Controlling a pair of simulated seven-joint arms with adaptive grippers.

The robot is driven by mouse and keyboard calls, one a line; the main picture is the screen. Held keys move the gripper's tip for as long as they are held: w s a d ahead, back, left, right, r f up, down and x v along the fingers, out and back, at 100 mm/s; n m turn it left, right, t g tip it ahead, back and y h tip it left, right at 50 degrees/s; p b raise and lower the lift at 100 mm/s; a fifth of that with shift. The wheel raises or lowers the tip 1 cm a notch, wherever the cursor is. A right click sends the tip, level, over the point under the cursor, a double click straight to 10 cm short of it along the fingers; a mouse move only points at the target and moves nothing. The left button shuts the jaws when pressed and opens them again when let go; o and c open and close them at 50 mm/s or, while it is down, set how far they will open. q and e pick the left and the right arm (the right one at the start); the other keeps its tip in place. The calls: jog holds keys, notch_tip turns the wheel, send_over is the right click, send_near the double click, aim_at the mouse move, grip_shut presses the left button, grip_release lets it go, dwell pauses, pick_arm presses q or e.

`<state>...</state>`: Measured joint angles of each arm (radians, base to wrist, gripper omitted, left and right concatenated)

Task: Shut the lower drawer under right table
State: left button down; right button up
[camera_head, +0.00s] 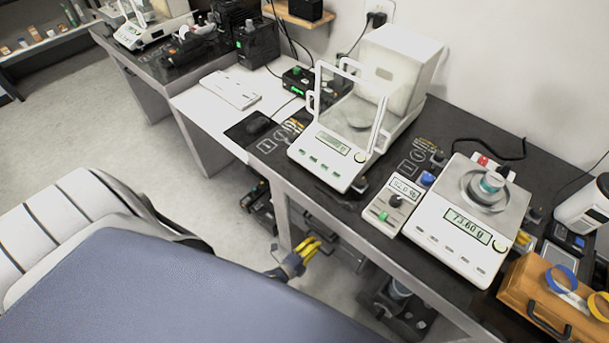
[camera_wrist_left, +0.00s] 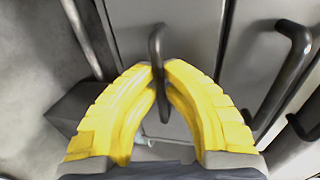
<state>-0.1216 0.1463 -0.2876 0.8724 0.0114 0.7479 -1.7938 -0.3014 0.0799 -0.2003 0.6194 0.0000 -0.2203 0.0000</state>
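My left gripper (camera_head: 309,246), with yellow fingers, is low beside the right table's (camera_head: 365,205) front leg, at the grey drawers (camera_head: 345,250) under that table. In the left wrist view its fingertips (camera_wrist_left: 158,68) close on a dark bar handle (camera_wrist_left: 156,40) on a grey drawer front (camera_wrist_left: 190,25). A second dark handle (camera_wrist_left: 285,75) is on the neighbouring front to the right, apart from the fingers. The arm and table edge hide much of the drawers in the head view, so how far the lower drawer stands out cannot be told. My right gripper is not in view.
Balances (camera_head: 345,140) and (camera_head: 470,215) stand on the right table. A wooden box (camera_head: 550,295) is at its right end. Dark equipment (camera_head: 400,305) sits under the table to the right of the drawers. Grey floor (camera_head: 215,215) is clear to the left.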

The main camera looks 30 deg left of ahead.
pick_arm(q)
jog(key=shift+w, duration=0.15)
jog(key=c, duration=1.5)
grip_release()
jog(key=v, duration=1.2)
jog(key=s+a+f+n+g+y, duration=0.1)
jog(key=s+f+n+g, duration=0.4)
jog(key=f, duration=0.3)
jog(key=s+f+n+g, duration=0.2)
jog(key=s+f+n, duration=0.3)
jog(key=s+f, duration=0.25)
jog(key=s+f+n+g, duration=0.3)
jog(key=s+f, duration=0.2)
jog(key=s, duration=0.3)
jog(key=s+f+n+g+y, duration=0.1)
jog(key=s+f+n+g, duration=0.2)
jog(key=s, duration=0.5)
jog(key=shift+s+f+g, duration=0.15)
jog(key=shift+f+g, duration=0.35)
jog(key=shift+f, duration=0.45)
